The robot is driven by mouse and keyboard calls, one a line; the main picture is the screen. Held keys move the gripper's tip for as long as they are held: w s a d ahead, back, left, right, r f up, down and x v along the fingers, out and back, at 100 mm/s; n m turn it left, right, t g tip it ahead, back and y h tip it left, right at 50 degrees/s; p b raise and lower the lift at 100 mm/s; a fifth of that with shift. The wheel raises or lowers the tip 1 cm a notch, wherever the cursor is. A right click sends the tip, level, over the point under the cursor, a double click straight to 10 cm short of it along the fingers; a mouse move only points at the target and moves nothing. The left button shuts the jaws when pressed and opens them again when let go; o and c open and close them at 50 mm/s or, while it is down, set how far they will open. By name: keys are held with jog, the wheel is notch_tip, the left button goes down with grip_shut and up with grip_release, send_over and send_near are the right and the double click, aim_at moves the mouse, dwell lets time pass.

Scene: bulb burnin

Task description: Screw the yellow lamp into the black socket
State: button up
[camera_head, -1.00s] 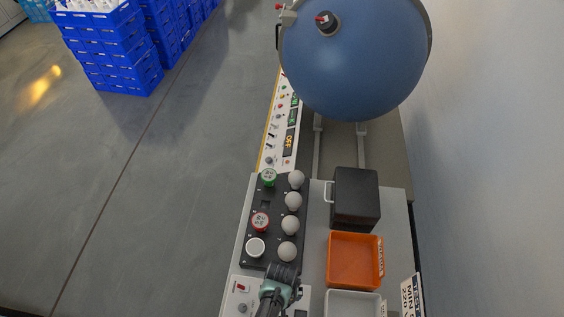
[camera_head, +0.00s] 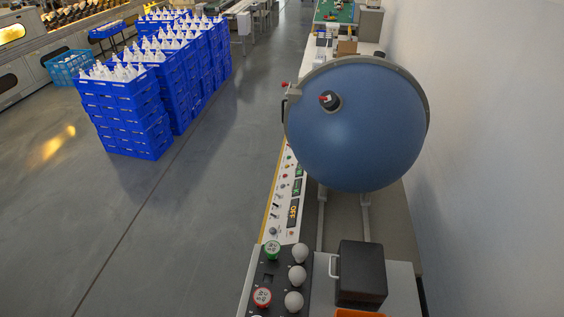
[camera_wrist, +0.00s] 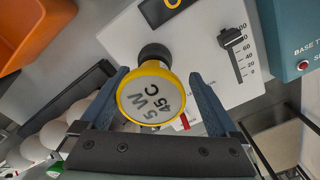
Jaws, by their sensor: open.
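The yellow lamp (camera_wrist: 146,98) shows in the wrist view, with a yellow rim and a pale face marked "5 W 45 C". Directly behind it is a round black socket (camera_wrist: 155,51) on a white panel. The lamp sits in line with the socket and overlaps it in the picture; the contact and how deep it is seated are hidden. My gripper (camera_wrist: 158,75) is open, with one dark blue finger on each side of the lamp. Whether either finger touches the lamp I cannot tell. The head view shows neither lamp, socket nor gripper.
An orange bin (camera_wrist: 28,32) and white bulbs (camera_wrist: 58,134) lie left in the wrist view. A slider (camera_wrist: 233,48) and a teal box (camera_wrist: 291,38) are at right. The head view shows a blue sphere (camera_head: 355,125), a black box (camera_head: 361,272) and blue crates (camera_head: 125,115).

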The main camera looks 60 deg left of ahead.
jog(key=shift+s+f, duration=0.1)
jog(key=shift+s, duration=0.05)
jog(key=c, duration=1.3)
jog(key=shift+o, duration=0.2)
jog(key=shift+s+d+f+m, duration=0.1)
jog(key=shift+s+m, duration=0.05)
jog(key=shift+m, duration=0.35)
jog(key=m, duration=0.3)
jog(key=shift+m+b, duration=0.3)
jog(key=shift+m, duration=0.1)
jog(key=m, duration=0.6)
jog(key=shift+d+f+m+b, duration=0.1)
jog(key=shift+m+b, duration=0.2)
jog(key=shift+b, duration=0.1)
jog(key=m, duration=0.5)
jog(key=m+b, duration=0.1)
jog(key=m, duration=0.5)
jog(key=shift+d+m, duration=0.1)
jog(key=shift+m, duration=0.2)
jog(key=shift+w, duration=0.2)
jog(key=o, duration=1.2)
jog(key=shift+o, duration=0.2)
jog(key=shift+r, duration=0.2)
